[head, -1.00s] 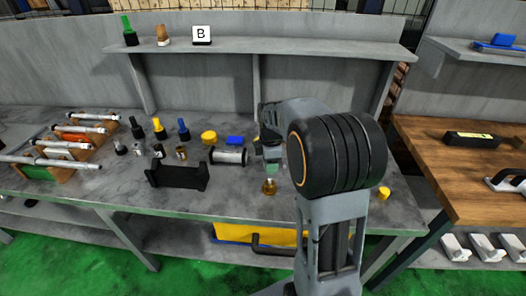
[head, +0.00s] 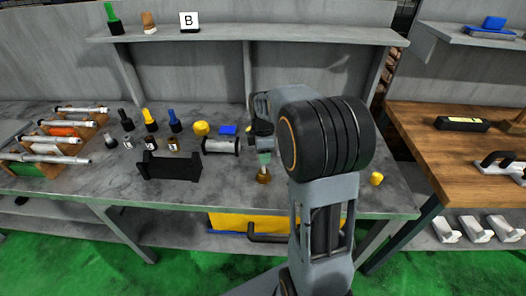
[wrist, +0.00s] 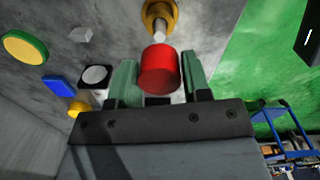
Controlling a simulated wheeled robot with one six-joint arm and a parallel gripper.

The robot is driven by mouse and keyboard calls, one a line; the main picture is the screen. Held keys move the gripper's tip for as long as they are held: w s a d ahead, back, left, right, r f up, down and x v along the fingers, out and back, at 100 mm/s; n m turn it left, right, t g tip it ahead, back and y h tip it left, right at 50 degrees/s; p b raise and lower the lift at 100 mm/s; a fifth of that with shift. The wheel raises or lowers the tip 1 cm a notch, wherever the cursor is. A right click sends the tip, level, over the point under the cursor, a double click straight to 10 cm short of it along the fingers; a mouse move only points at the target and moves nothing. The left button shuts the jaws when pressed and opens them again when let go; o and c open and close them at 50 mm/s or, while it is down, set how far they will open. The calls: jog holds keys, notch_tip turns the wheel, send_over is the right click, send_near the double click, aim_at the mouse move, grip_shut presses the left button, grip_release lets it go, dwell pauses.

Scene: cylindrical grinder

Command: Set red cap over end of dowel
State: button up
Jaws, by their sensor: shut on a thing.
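The red cap (wrist: 158,72) is between the two green fingers of my gripper (wrist: 160,84) in the wrist view. My gripper is shut on it. A pale dowel (wrist: 160,34) stands in a round brass base (wrist: 158,12) just past the cap's far edge. The dowel's pale end shows beside the cap in the picture, and I cannot tell whether they touch. In the head view, my gripper (head: 264,158) points down above the brass base (head: 263,178) on the grey bench. The cap is too hidden there to make out.
A black cradle (head: 171,167) and a grey cylinder (head: 220,146) stand left of my gripper. Yellow (head: 200,128) and blue (head: 228,129) pieces lie behind. A small yellow piece (head: 376,179) lies to the right, past my arm. A shelf (head: 250,34) runs above the bench.

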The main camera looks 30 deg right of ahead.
aim_at(263, 166)
jog(key=shift+f+b, duration=1.9)
jog(key=shift+f, duration=1.3)
jog(key=o, duration=1)
notch_tip(263, 166, up, 14)
jog(key=shift+f+p, duration=0.1)
jog(key=shift+p, duration=0.7)
